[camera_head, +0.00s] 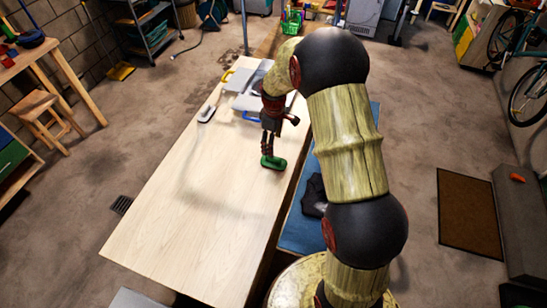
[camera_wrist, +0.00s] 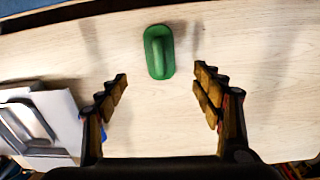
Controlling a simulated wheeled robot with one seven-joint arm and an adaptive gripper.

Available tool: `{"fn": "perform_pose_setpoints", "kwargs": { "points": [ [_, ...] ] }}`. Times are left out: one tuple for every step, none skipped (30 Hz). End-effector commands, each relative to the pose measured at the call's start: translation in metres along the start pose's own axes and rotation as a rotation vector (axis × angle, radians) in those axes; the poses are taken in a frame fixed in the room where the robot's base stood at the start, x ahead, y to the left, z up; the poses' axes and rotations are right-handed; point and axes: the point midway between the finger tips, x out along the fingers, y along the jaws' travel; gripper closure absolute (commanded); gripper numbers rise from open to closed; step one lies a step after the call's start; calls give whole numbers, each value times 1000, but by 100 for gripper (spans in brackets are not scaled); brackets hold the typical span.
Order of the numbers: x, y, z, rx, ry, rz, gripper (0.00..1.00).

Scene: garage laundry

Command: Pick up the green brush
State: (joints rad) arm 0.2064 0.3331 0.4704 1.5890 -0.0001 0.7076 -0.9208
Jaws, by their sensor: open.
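The green brush (camera_head: 273,163) lies on the pale wooden table (camera_head: 200,207), near its right edge in the head view. In the wrist view the green brush (camera_wrist: 159,52) shows whole, a rounded oblong with a raised handle along its middle. My gripper (camera_head: 269,150) hangs just above and beside the brush in the head view. In the wrist view my gripper (camera_wrist: 160,74) is open, with one finger on each side and bare table between them. The brush lies just beyond the fingertips, roughly centred between them. Nothing is held.
Grey and white flat items (camera_head: 243,88) with a blue handle lie behind my gripper on the table; they show at the left of the wrist view (camera_wrist: 38,120). A dark-and-white brush-like item (camera_head: 207,113) lies near the table's left edge. The table's near half is clear.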

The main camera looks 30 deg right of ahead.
Motion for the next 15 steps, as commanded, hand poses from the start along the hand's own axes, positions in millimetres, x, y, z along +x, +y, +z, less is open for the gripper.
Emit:
{"fn": "perform_pose_setpoints", "kwargs": {
  "points": [
    [10,4,1,-16,-9,-12,33],
    [17,6,2,-26,-13,-17,33],
    [24,8,3,-37,-16,-22,33],
    [29,9,4,-45,-19,-26,33],
    [33,10,4,-52,-21,-28,33],
    [37,12,4,-58,-22,-30,33],
    [39,12,4,-61,-22,-31,33],
    [42,13,5,-64,-23,-33,33],
    [46,12,5,-67,-25,-35,33],
    [50,12,5,-68,-25,-36,33],
    [53,12,6,-69,-26,-36,33],
    [58,11,6,-69,-26,-37,33],
    [61,11,6,-69,-26,-37,33],
    [64,11,6,-69,-26,-36,33],
    [68,11,6,-69,-25,-36,33]
  ]
}}
